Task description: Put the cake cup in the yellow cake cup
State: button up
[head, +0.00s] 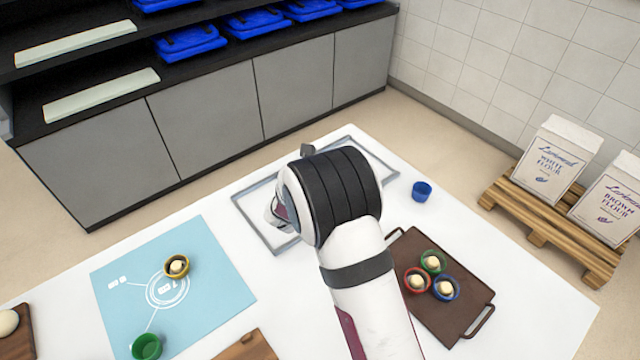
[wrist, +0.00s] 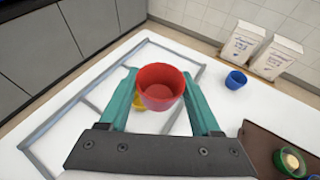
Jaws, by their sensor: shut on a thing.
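My gripper (wrist: 160,80) is shut on an empty red cake cup (wrist: 160,92), upright between the teal fingers. In the wrist view, a bit of a yellow cup (wrist: 139,103) shows beneath the red cup, inside the grey-rimmed tray (wrist: 66,122); most of it is hidden. The red cup appears above it, and I cannot tell whether they touch. In the head view my arm hides the gripper, the held cup and that yellow cup; the tray's rim (head: 250,223) shows. Another yellow cup (head: 177,274), with a pale ball in it, stands on the light-blue mat (head: 120,290).
A blue cup (head: 422,192) stands alone right of the tray. A brown tray (head: 470,300) holds red, green and blue cups with pale balls. A green cup (head: 146,347) is on the mat. Flour bags (head: 555,160) stand on a pallet beyond the table.

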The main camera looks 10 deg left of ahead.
jog(key=w+d+r+m+h, duration=0.1)
jog(key=w+d+r+h, duration=0.15)
jog(key=d, duration=0.65)
jog(key=shift+m+g+y, duration=0.3)
jog(key=shift+y, duration=0.05)
jog(key=w+a+f, duration=0.1)
jog(key=a+f, duration=0.2)
jog(key=w+a+f, duration=0.1)
jog(key=a+f, duration=0.3)
jog(key=w+a+f, duration=0.2)
jog(key=a+f, duration=0.1)
jog(key=f, duration=0.1)
jog(key=shift+a+f, duration=0.25)
jog(key=shift+a, duration=0.05)
jog(key=shift+f, duration=0.1)
jog(key=shift+f, duration=0.35)
jog(key=shift+f, duration=0.2)
jog(key=o, duration=1.3)
